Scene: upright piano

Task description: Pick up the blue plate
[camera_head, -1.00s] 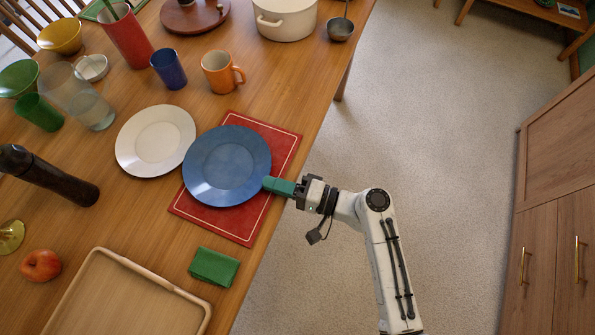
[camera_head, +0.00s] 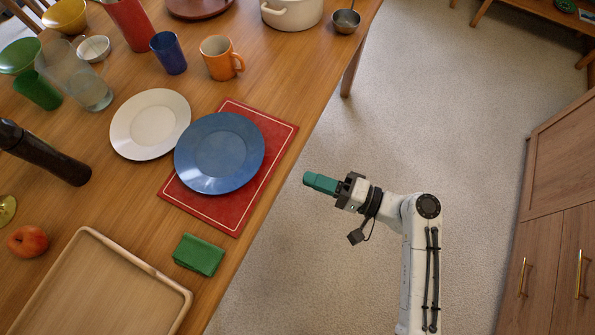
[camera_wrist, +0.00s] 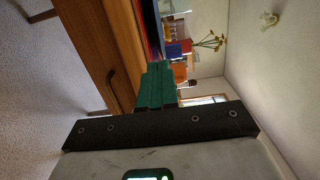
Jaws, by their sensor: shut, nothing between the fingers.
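The blue plate (camera_head: 219,153) lies on a red placemat (camera_head: 208,206) near the table's right edge. Its left rim is right beside the white plate, and I cannot tell whether they touch or overlap. My gripper (camera_head: 308,179) has green fingers, is shut and holds nothing. It is off the table edge over the floor, to the right of the plate and apart from it. In the wrist view my gripper's fingers (camera_wrist: 158,68) are together and point toward the table edge. The plate is hard to make out there.
The white plate (camera_head: 150,125) is left of the blue one. A folded green cloth (camera_head: 199,254) and a wooden tray (camera_head: 187,295) are at the front. An orange mug (camera_head: 219,58) and a blue cup (camera_head: 169,53) stand behind. The floor (camera_head: 430,110) right of the table is clear.

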